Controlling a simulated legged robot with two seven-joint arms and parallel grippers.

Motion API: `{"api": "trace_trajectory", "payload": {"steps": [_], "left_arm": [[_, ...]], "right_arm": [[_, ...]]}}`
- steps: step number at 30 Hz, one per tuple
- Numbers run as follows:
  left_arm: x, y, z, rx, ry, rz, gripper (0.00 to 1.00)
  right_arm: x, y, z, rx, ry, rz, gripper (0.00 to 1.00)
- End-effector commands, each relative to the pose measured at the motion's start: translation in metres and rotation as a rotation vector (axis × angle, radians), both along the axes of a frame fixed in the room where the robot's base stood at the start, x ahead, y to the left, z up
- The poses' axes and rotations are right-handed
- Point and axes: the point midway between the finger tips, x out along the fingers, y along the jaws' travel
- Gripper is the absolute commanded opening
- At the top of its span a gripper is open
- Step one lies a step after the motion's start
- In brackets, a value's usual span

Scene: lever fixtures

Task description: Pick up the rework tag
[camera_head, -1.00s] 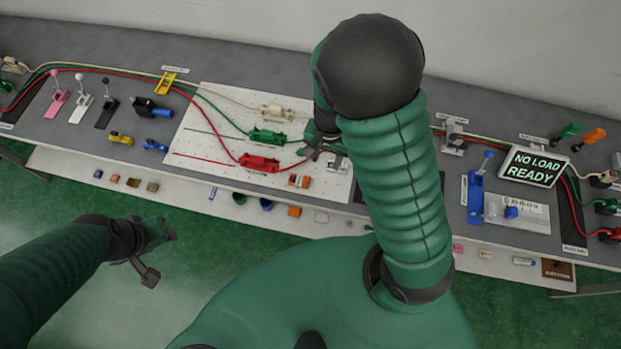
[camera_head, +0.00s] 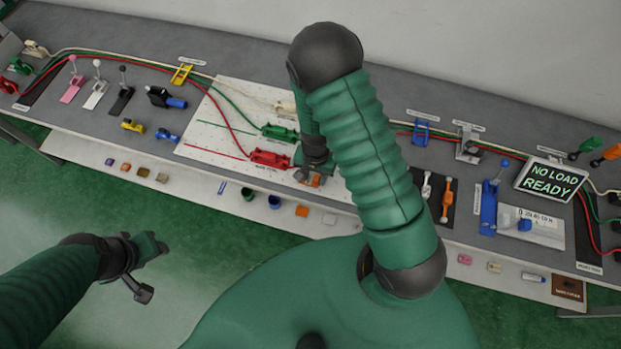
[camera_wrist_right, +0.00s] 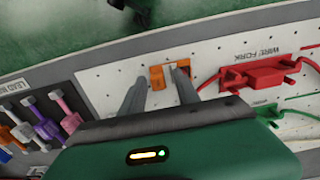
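A small orange piece, which I take for the rework tag, sits on the white pegboard in the right wrist view (camera_wrist_right: 157,78). A second orange part (camera_wrist_right: 187,90) shows just right of it, partly behind a finger; I cannot tell whether they are one object. My right gripper (camera_wrist_right: 160,74) is open, its two grey fingers apart over the orange piece, with no visible grip. In the head view the right gripper (camera_head: 312,172) is low at the board's front edge and hides most of the orange. My left gripper (camera_head: 150,268) is open and empty above the green floor.
A red wire fork (camera_head: 269,159) with red cables lies close beside the right gripper, with a green one (camera_head: 280,132) behind it. Several colored levers stand along the grey bench (camera_head: 215,72). A lower white shelf (camera_head: 75,152) holds small blocks and cups.

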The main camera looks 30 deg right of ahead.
Motion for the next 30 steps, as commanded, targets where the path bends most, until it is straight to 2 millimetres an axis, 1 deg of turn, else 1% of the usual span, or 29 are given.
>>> {"api": "trace_trajectory", "payload": {"steps": [1, 8, 17, 20, 23, 30], "left_arm": [[0.000, 0.000, 0.000, 0.000, 0.000, 0.000, 0.44], [0.000, 0.000, 0.000, 0.000, 0.000, 0.000, 0.44], [0.000, 0.000, 0.000, 0.000, 0.000, 0.000, 0.44], [0.000, 0.000, 0.001, 0.000, 0.000, 0.000, 0.44], [0.000, 0.000, 0.003, 0.000, 0.000, 0.000, 0.44], [0.000, 0.000, 0.011, 0.000, 0.000, 0.000, 0.44]], "right_arm": [[0.000, 0.000, 0.000, 0.000, 0.000, 0.000, 0.30], [0.000, 0.000, 0.000, 0.000, 0.000, 0.000, 0.00], [0.000, 0.000, 0.000, -0.001, 0.001, 0.000, 0.00], [0.001, 0.000, 0.003, -0.001, -0.001, 0.000, 0.00], [0.002, 0.000, 0.018, -0.002, -0.003, 0.002, 0.00], [0.001, 0.001, 0.077, -0.001, -0.005, 0.001, 0.00]]}}
